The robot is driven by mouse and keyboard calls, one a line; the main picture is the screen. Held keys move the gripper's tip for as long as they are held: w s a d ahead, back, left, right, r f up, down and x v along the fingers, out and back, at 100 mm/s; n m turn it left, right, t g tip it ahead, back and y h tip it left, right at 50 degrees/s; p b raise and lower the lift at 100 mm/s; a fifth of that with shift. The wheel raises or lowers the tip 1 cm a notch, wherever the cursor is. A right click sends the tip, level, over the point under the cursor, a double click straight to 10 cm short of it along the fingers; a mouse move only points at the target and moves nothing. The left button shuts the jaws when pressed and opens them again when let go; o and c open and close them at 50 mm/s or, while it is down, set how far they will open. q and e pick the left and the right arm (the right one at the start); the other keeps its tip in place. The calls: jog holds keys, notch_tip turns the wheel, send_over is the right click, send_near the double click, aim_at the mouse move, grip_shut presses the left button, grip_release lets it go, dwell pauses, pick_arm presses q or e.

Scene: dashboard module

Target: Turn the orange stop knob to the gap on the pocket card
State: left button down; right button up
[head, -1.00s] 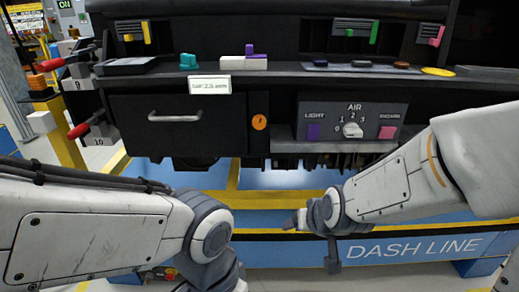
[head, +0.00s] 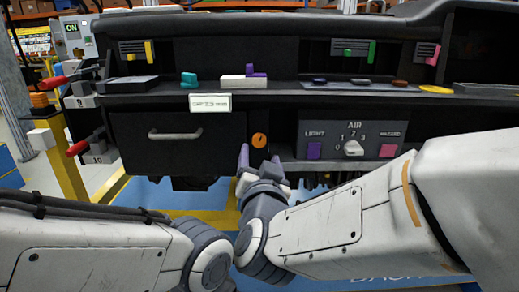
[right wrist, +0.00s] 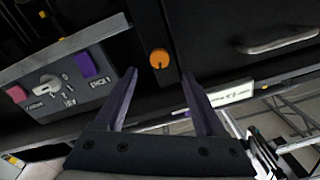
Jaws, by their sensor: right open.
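The orange stop knob (head: 259,140) is a small round dial with a dark mark, on the dark panel right of the drawer. It also shows in the right wrist view (right wrist: 159,58). The white pocket card (head: 210,102) hangs on the shelf edge above the drawer; its small print seems to read "GAP 23 mm", but is blurred. My right gripper (head: 259,160) is open and empty, just below the knob. In the right wrist view its purple fingers (right wrist: 158,77) point toward the knob, one to each side, apart from it. My left gripper is out of view.
The drawer (head: 176,134) is shut, left of the knob. The AIR control panel (head: 330,130) with a white dial, a purple button and a pink button is to the right. Small coloured parts lie on the shelf (head: 290,90) above.

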aim_at(259, 142)
jog(key=w+b, duration=0.1)
jog(key=w, duration=0.5)
jog(key=shift+w+a, duration=0.1)
jog(key=shift+w, duration=0.05)
grip_shut()
jog(key=shift+r+n+p, duration=0.15)
jog(key=shift+n+p, duration=0.55)
jog(key=shift+p, duration=0.25)
jog(key=n+p, duration=0.3)
jog(key=shift+p, duration=0.35)
jog(key=shift+n+p, duration=1.1)
jog(key=shift+p, duration=0.05)
jog(key=shift+n+p, duration=0.85)
jog(key=shift+n, duration=0.25)
jog(key=shift+a, duration=0.1)
